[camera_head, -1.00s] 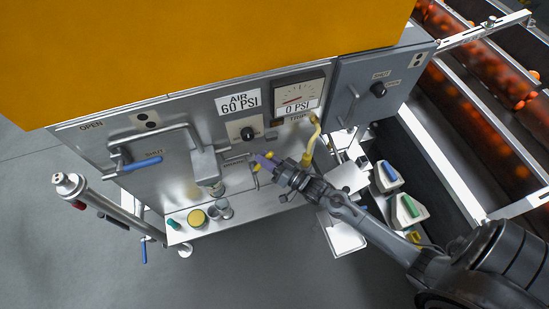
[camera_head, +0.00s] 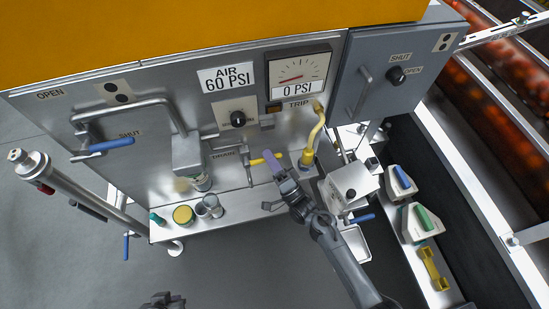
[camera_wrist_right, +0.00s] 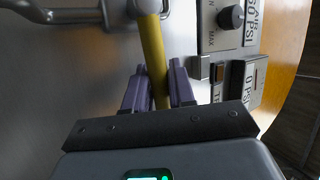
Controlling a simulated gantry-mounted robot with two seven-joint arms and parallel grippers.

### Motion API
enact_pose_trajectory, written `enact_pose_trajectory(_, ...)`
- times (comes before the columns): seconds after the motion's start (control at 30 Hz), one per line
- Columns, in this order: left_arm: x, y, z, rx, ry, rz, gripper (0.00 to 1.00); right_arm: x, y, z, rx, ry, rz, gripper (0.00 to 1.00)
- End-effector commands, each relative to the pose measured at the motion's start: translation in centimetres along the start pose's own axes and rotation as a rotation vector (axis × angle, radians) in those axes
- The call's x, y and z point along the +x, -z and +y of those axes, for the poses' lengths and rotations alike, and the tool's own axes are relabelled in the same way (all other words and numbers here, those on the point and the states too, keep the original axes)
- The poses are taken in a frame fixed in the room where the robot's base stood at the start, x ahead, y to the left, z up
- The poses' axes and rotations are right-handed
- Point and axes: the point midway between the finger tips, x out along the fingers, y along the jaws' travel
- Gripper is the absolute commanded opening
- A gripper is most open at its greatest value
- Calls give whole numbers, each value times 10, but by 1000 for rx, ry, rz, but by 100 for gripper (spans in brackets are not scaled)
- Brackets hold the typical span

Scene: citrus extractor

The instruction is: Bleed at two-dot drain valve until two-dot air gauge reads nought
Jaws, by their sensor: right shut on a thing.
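The drain valve (camera_head: 248,166) sits on the steel panel beside the DRAIN label, with a yellow lever (camera_head: 257,161) pointing right. My right gripper (camera_head: 273,162) is at this lever. In the right wrist view its purple fingers (camera_wrist_right: 159,88) stand on both sides of the yellow lever (camera_wrist_right: 153,55), shut on it. The air gauge (camera_head: 299,74) above has a red needle towards the left of its scale and a 0 PSI plate.
An AIR 60 PSI label (camera_head: 227,79) and a black knob (camera_head: 238,119) are left of the gauge. A yellow hose (camera_head: 313,138) hangs just right of my gripper. Cups and a yellow-topped jar (camera_head: 183,215) stand on the ledge. A grey switch box (camera_head: 390,75) juts out at right.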

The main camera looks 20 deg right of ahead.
Motion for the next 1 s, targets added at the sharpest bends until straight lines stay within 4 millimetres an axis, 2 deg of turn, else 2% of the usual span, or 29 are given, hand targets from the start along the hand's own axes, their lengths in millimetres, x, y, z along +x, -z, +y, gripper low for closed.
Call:
enact_pose_trajectory(0.23, 8, -2, 2, -7, -6, 1, 0, -4, -2, 6, 71, 22, 49, 0)
enact_pose_trajectory(0.77, 9, -3, 2, -4, -4, 0, 0, -4, -2, 7, 92, 27, 63, 0)
enact_pose_trajectory(0.8, 9, -3, 1, -3, -3, 0, 0, -4, -2, 7, 92, 27, 63, 27)
enact_pose_trajectory(0.9, 9, -3, 0, 0, 0, 0, 0, -4, -2, 7, 92, 27, 63, 43)
enact_pose_trajectory(1.0, 9, -4, 0, 3, 2, -1, 0, -4, -2, 7, 91, 27, 63, 45)
